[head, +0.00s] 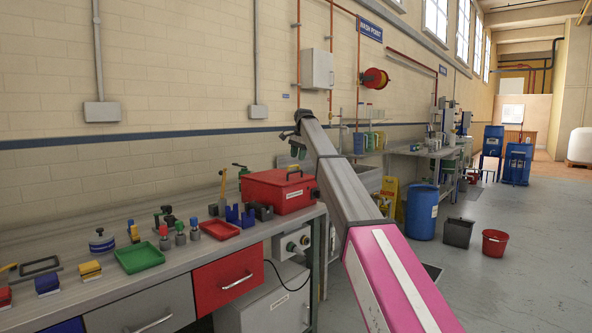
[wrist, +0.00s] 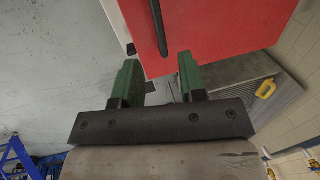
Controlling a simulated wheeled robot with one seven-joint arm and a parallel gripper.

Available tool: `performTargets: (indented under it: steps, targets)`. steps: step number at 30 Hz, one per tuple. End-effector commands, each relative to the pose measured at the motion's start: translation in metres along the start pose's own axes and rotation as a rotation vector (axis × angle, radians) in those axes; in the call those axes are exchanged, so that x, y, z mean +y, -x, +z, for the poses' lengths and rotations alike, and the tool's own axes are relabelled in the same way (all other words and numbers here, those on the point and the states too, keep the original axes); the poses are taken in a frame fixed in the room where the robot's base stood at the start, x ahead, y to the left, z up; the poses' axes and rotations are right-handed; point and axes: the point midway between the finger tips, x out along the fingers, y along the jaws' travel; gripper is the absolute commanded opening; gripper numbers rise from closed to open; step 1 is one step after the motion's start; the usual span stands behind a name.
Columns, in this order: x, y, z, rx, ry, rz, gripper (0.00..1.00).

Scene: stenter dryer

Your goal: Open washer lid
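The red washer (head: 283,198) stands at the right end of the workbench, with its red lid (head: 268,180) down. A dark handle (head: 294,173) sits on top of the lid. My gripper (head: 298,150) is above and behind the washer's right part in the head view, apart from the handle. In the wrist view the green fingers (wrist: 158,75) are spread, with nothing held between them. The red lid (wrist: 205,28) fills the top of that view, with the dark handle bar (wrist: 158,25) ahead of the fingertips. My arm hides some of the area right of the washer.
The workbench (head: 190,250) holds a green tray (head: 140,256), a red tray (head: 220,230), a blue holder (head: 240,215) and several small tools. A sink stands behind my arm. A blue drum (head: 421,212) and buckets stand on the floor at right. Open floor lies beyond them.

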Motion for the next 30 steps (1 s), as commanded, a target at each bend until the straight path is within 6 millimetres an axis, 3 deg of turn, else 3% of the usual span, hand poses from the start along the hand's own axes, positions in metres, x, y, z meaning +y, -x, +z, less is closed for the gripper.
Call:
performTargets:
  steps: [10,21,25,30]
  targets:
    - [0.001,-0.058,0.000,0.000,0.000,0.000,0.38]
    - [0.000,-0.067,0.000,0.001,0.000,0.000,0.38]
    - [0.000,-0.067,0.000,0.001,0.000,0.000,0.00]
    - [0.000,-0.067,0.000,0.001,0.000,0.000,0.00]
